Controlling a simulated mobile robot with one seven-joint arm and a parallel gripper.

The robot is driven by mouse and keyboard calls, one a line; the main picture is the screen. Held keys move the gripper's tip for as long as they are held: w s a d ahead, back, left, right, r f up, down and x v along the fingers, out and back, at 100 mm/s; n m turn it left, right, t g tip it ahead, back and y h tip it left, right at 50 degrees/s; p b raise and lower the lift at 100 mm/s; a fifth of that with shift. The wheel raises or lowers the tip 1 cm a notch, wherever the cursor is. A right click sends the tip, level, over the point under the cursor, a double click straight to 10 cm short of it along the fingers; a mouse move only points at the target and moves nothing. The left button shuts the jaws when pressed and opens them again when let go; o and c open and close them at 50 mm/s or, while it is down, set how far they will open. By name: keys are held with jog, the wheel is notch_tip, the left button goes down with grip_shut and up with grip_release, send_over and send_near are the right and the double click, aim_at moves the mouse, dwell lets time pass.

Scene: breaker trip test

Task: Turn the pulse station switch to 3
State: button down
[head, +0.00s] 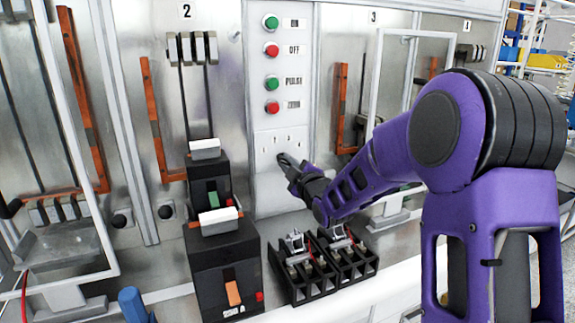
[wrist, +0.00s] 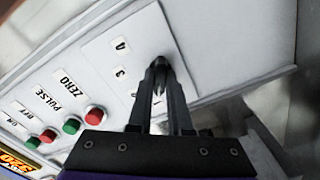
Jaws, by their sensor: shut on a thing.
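The pulse station panel (head: 280,110) is a light upright plate with green and red buttons and a row of small numbers below them. My gripper (head: 290,166) reaches it from the right, with its fingertips at the panel just under the numbers. In the wrist view, my gripper (wrist: 160,90) is shut on the dark switch knob (wrist: 159,65). The fingers hide most of the knob, so I cannot tell which number it points to. A 3 and a 4 show beside it in the wrist view.
Two black breakers, one behind the other (head: 225,270), stand left of my gripper. Black terminal blocks (head: 300,272) lie below my forearm. Open-framed metal bays flank the panel. A blue handle (head: 133,304) is at the front left.

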jog(key=shift+f, duration=0.15)
jog(key=m+b, duration=0.2)
jog(key=m, duration=0.1)
jog(key=m+b, duration=0.1)
jog(key=m, duration=0.3)
jog(key=shift+b, duration=0.35)
jog(key=m, duration=0.4)
jog(key=shift+m, duration=2.2)
jog(key=c, duration=0.8)
grip_release()
jog(key=shift+c, duration=0.2)
jog(key=shift+d, duration=0.1)
